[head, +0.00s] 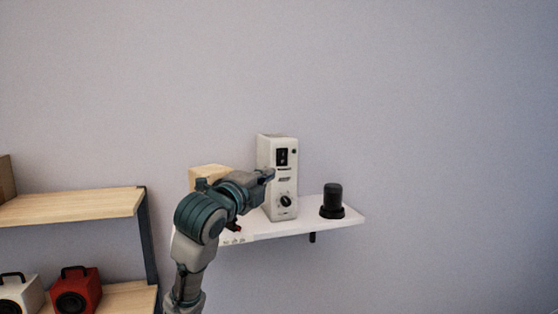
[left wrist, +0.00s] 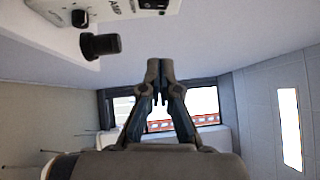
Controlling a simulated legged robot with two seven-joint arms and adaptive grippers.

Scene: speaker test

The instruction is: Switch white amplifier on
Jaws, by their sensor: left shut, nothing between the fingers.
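The white amplifier (head: 286,186) stands upright on a white wall shelf. Its front has a black switch (head: 282,157) near the top and a round black knob (head: 286,201) low down. My left gripper (head: 268,175) is at the amplifier's left front edge, about mid-height; I cannot tell whether it touches. In the left wrist view, part of the amplifier (left wrist: 105,10) shows at the top left, and my left gripper (left wrist: 159,68) has its fingertips together with nothing between them. My right gripper is in neither view.
The white shelf (head: 312,221) also holds a black cylinder (head: 332,199) right of the amplifier and a light wooden box (head: 207,174) partly behind my arm. A wooden rack (head: 75,206) at left holds a red speaker (head: 77,292) and a white speaker (head: 20,296). The right side is clear wall.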

